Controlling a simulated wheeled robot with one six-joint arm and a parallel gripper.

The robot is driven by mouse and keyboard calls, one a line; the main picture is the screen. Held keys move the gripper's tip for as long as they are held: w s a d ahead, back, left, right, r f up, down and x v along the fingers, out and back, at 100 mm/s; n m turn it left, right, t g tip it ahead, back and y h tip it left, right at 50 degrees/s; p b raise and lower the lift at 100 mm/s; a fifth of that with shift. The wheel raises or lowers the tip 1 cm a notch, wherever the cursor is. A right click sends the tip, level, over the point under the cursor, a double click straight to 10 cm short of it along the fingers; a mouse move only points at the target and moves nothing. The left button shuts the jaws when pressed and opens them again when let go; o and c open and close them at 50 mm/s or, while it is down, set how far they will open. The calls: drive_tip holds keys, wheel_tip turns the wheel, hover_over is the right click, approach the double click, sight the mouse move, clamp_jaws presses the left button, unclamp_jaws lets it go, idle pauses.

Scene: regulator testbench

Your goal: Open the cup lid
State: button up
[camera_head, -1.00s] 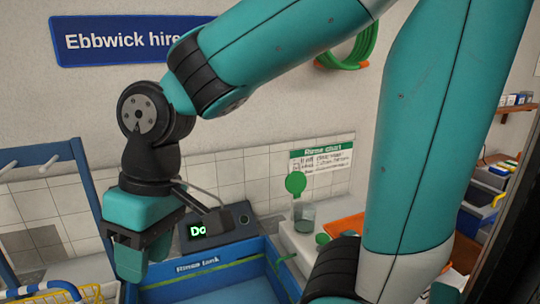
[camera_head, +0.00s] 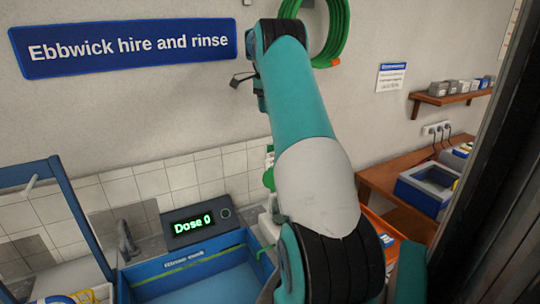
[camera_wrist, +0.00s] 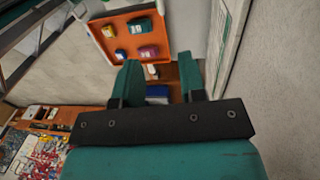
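The cup is hidden behind my arm in the head view. A sliver of a green round shape, apparently the cup lid (camera_head: 268,179), shows at the left edge of my arm. The cup cannot be made out in the wrist view. My gripper (camera_wrist: 159,63) shows two green fingers spread apart with a gap and nothing held between them. In the head view the gripper is hidden behind my arm, which is raised against the back wall.
A blue rinse tank (camera_head: 212,288) stands at the front, with a dose unit (camera_head: 198,223) reading "Dose 0" behind it. A blue bin (camera_head: 425,192) stands on the right shelf. A green hose (camera_head: 337,35) hangs on the wall. An orange tray (camera_wrist: 101,41) with several coloured items shows in the wrist view.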

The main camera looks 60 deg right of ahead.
drive_tip(key=p, duration=0.3)
hover_over(272, 173)
drive_tip(key=w+d, duration=0.1)
wheel_tip(272, 173, down, 16)
drive_tip(key=shift+w+d+f, duration=0.1)
drive_tip(key=shift+w+f, duration=0.05)
drive_tip(key=shift+f, duration=0.05)
clamp_jaws()
drive_tip(key=shift+b, duration=0.3)
